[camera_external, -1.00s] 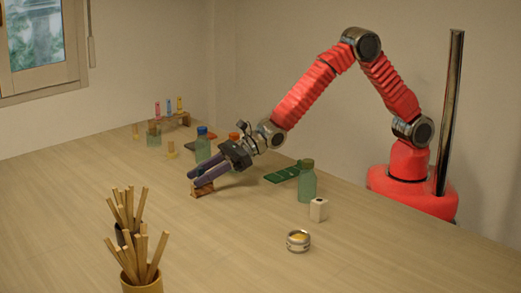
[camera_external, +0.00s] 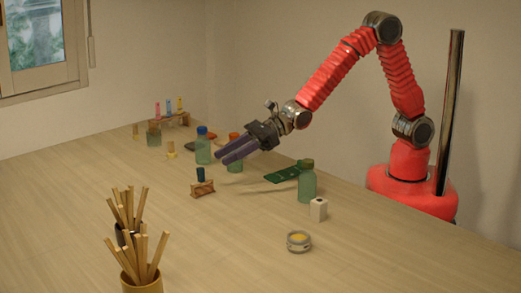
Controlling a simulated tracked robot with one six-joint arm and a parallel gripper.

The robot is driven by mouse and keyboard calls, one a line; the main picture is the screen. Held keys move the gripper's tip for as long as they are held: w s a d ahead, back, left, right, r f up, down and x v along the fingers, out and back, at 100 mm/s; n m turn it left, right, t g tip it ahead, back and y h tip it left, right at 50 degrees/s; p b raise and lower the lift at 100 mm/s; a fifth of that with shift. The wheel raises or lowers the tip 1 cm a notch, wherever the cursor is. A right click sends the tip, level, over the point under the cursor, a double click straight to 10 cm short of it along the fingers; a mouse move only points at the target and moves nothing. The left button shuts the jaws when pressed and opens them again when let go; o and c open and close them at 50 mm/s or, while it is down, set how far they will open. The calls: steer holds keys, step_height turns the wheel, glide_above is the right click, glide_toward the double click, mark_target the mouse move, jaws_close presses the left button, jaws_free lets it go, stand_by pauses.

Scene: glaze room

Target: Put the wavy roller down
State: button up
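A small dark teal piece (camera_external: 201,174) stands upright at a low wooden block (camera_external: 202,188) on the table; it may be the wavy roller, but it is too small to make out a wavy surface. My gripper (camera_external: 220,158) is up and to the right of it, clear of the block, with its two purple fingers pointing left and down. The fingers look apart, and I see nothing between them.
A blue-capped bottle (camera_external: 203,151) and an orange-topped jar (camera_external: 235,163) stand near my fingers. A green tray (camera_external: 283,175), a green bottle (camera_external: 307,186), a white block (camera_external: 319,209) and an open tin (camera_external: 298,243) lie to the right. Stick-filled cups (camera_external: 144,285) stand in front.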

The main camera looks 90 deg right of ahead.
steer(key=shift+v, duration=1.15)
steer(key=s+r+n+g+y, duration=0.2)
steer(key=s+r+n+y, duration=0.1)
steer(key=s+r+n, duration=0.5)
steer(key=s+d+r+n+g, duration=0.3)
steer(key=s+n, duration=0.6)
steer(key=n, duration=0.1)
steer(key=s+d+f+n+h, duration=0.2)
steer(key=s+d+n+h, duration=0.1)
steer(key=d, duration=0.5)
steer(key=s+d+f+n+g+h, duration=0.1)
steer(key=s+d+f+n+h, duration=0.1)
steer(key=s+d+n, duration=0.3)
steer(key=s+d+f+n+h, duration=0.2)
steer(key=s+d+h, duration=0.3)
steer(key=s+d, duration=0.3)
steer(key=d+n, duration=0.1)
steer(key=d, duration=0.3)
steer(key=shift+s+d+n, duration=0.25)
steer(key=shift+s+n, duration=0.05)
steer(key=shift+n, duration=0.1)
